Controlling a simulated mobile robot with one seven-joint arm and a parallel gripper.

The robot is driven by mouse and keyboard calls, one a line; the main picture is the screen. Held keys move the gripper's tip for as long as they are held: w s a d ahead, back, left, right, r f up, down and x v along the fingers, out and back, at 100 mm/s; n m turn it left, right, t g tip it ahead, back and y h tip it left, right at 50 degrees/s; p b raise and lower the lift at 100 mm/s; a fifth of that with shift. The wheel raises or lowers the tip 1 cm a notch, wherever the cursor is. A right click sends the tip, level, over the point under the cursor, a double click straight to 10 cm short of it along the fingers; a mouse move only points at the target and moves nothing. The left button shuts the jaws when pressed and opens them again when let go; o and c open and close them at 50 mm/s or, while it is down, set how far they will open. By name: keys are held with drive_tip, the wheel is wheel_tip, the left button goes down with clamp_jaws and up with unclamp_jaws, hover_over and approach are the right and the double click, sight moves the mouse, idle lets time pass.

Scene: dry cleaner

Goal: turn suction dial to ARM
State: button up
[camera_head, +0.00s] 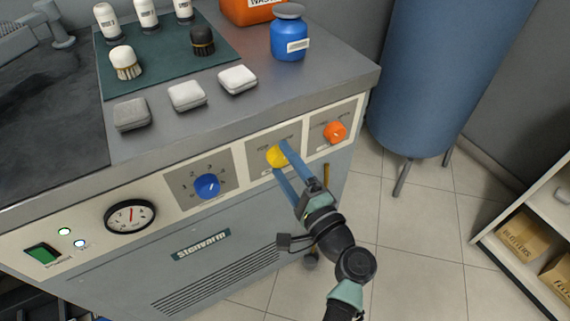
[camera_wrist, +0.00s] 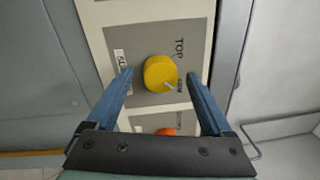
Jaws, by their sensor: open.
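The yellow dial (camera_head: 277,156) is on the middle label plate of the machine's front panel. In the wrist view the yellow dial (camera_wrist: 159,72) has a white pointer mark at its lower right edge, toward small lettering that looks like ARM. The word TOP is printed above and to the right of it. A white label on the left is only partly readable. My gripper (camera_wrist: 160,78) is open, with its two blue fingers on either side of the dial and a gap showing on both sides. In the head view my gripper (camera_head: 281,158) reaches the panel from the lower right.
An orange dial (camera_head: 335,132) is right of the yellow one, and a blue numbered dial (camera_head: 207,186) is left. A gauge (camera_head: 130,216) and green switch (camera_head: 42,254) are farther left. Brushes, pads and a blue jar (camera_head: 289,38) stand on top. A blue tank (camera_head: 425,70) stands right.

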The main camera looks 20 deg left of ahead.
drive_tip(key=p+v, duration=0.1)
drive_tip(key=v, duration=1.2)
drive_tip(key=shift+f, duration=0.1)
drive_tip(key=w+d+r+n+t+h, duration=0.1)
drive_tip(key=w+r+n+t+h, duration=0.3)
drive_tip(key=r, duration=0.9)
drive_tip(key=w+d+r+n+t+h, duration=0.15)
drive_tip(key=w+r+n+h, duration=0.35)
drive_tip(key=r, duration=0.9)
drive_tip(key=s+d+r+t+h, duration=0.25)
drive_tip(key=s+r+t, duration=0.35)
drive_tip(key=r, duration=0.7)
drive_tip(key=s+d+r+t+h, duration=0.1)
drive_tip(key=s+r+t+h, duration=0.2)
drive_tip(key=s+r+t, duration=0.7)
wheel_tip(320, 180, up, 27)
drive_tip(key=w+g+p, duration=0.2)
drive_tip(key=g+p, duration=0.3)
drive_tip(key=p, duration=1.9)
drive_tip(key=shift+w+f+n+g, duration=0.25)
drive_tip(key=shift+w+n+g, duration=0.05)
drive_tip(key=shift+w+g, duration=0.1)
drive_tip(key=shift+a, duration=0.1)
drive_tip(key=shift+c, duration=0.2)
